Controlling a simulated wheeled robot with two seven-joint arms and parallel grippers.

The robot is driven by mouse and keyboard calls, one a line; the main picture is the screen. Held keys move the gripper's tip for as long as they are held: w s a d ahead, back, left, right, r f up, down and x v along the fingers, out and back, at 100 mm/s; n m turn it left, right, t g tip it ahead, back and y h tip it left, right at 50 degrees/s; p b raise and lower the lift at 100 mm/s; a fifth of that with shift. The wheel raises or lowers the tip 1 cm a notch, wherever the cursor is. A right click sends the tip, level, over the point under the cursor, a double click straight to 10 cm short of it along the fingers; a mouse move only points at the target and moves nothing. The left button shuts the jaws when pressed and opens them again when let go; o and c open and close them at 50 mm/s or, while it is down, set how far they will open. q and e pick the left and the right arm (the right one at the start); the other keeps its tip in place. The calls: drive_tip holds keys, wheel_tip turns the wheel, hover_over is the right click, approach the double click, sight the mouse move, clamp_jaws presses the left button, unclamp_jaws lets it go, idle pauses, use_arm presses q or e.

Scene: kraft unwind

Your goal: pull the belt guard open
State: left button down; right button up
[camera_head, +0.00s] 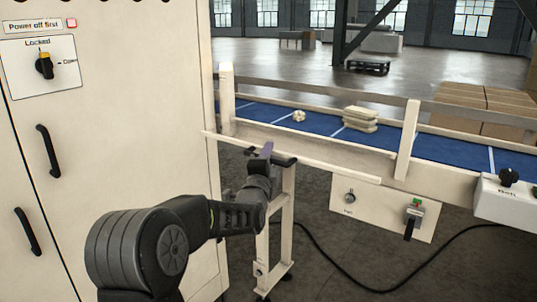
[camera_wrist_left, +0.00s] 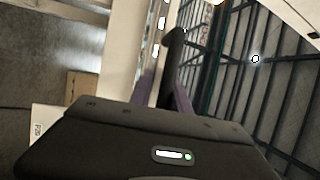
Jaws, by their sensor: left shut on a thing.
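The belt guard (camera_head: 335,169) is a long, thin cream panel seen nearly edge-on along the near side of the blue conveyor belt (camera_head: 320,122). Its black handle (camera_head: 284,160) sticks out on the near side. My left gripper (camera_head: 267,150), with purple fingers, is shut on this handle. In the left wrist view the dark handle bar (camera_wrist_left: 173,65) stands between the two fingers of the gripper (camera_wrist_left: 166,92). I cannot tell how far the guard stands out from the conveyor frame. My right gripper is in neither view.
A cream cabinet (camera_head: 110,150) with black handles and a "Locked" knob (camera_head: 44,65) stands at left. A small pale item (camera_head: 299,116) and a pale stack (camera_head: 360,118) lie on the belt. A switch panel (camera_head: 383,208) hangs below; a black cable (camera_head: 385,288) crosses the floor.

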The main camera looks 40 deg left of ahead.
use_arm(q)
drive_tip(key=shift+r, duration=0.6)
drive_tip(key=r+g+p, duration=0.1)
drive_tip(key=r+p, duration=0.1)
drive_tip(key=p, duration=0.2)
drive_tip(key=w+r+m+g+p, duration=0.1)
drive_tip(key=r+p, duration=0.1)
drive_tip(key=p, duration=0.3)
drive_tip(key=r+h+p, duration=0.1)
drive_tip(key=r+p, duration=0.1)
drive_tip(key=p, duration=0.2)
drive_tip(key=shift+w+r+g, duration=0.15)
drive_tip(key=shift+r+g, duration=0.05)
drive_tip(key=shift+g, duration=0.2)
drive_tip(key=shift+p, duration=0.35)
drive_tip(key=shift+a+f, duration=0.1)
drive_tip(key=shift+f, duration=0.1)
